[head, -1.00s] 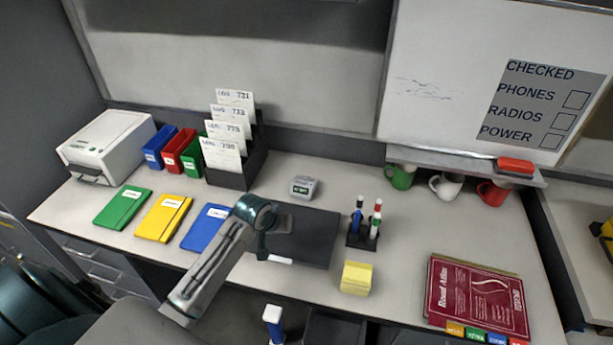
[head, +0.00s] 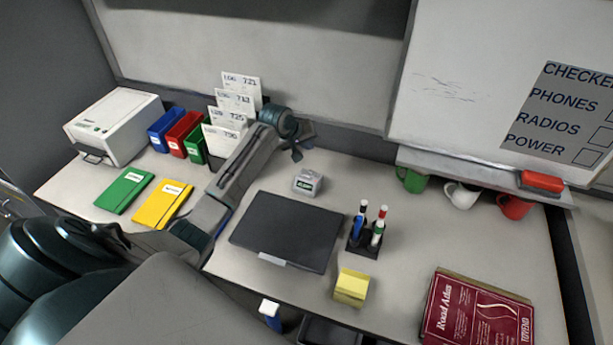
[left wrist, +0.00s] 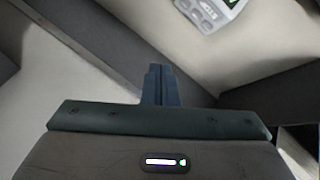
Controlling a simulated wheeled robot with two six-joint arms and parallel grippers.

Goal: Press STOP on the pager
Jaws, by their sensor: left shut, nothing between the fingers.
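The pager (head: 308,182) is a small grey device with a dark and green display. It lies on the desk behind the black mat (head: 290,230). In the left wrist view the pager (left wrist: 208,12) shows at the top right, partly cut off by the frame edge; I cannot make out its button labels. My left gripper (head: 303,141) is shut and empty. It is above the back of the desk, behind the pager and a little left of it, apart from it. Its closed fingers also show in the left wrist view (left wrist: 160,84). My right gripper is not in view.
A card rack (head: 236,100) stands behind my left arm. A pen holder (head: 366,238), yellow notes (head: 351,286) and a red road atlas (head: 478,310) are to the right. Mugs (head: 462,194) hang below the whiteboard ledge (head: 480,172). Desk around the pager is clear.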

